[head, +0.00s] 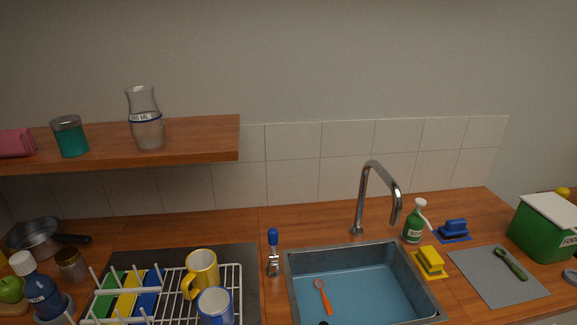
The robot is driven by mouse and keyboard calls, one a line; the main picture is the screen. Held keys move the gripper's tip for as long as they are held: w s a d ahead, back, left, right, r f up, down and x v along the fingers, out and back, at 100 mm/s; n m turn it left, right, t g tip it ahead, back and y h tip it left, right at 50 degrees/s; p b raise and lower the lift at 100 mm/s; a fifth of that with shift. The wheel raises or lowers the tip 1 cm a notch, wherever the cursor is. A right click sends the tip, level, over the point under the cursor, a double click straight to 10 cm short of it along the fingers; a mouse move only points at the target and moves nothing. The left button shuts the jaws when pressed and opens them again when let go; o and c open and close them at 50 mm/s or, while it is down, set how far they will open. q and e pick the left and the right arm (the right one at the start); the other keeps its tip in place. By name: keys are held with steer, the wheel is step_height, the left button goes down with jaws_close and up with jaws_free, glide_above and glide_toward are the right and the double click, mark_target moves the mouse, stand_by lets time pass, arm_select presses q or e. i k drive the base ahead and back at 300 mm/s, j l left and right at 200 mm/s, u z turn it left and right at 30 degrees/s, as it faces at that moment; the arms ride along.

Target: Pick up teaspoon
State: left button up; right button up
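A small spoon with an orange handle (326,300), which looks like the teaspoon, lies in the blue-floored sink (293,277). Its bowl end points toward the back and its handle toward the front. Nothing touches it from above. Neither of my grippers shows in the head view.
A tall curved faucet (366,185) rises behind the sink. A yellow brush (430,262) and green soap bottle (412,227) are right. A small dark shape at the bottom edge is unclear.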

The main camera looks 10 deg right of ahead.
mark_target(499, 251)
steer(key=z, duration=1.7)
steer(key=u, duration=1.2)
steer(key=i+l, duration=0.1)
steer(key=l, duration=0.25)
steer(key=i+l, duration=0.1)
steer(key=l, duration=0.3)
steer(key=i+l, duration=0.15)
steer(key=l, duration=0.2)
steer(key=i+l+z, duration=0.1)
steer(key=l, duration=0.25)
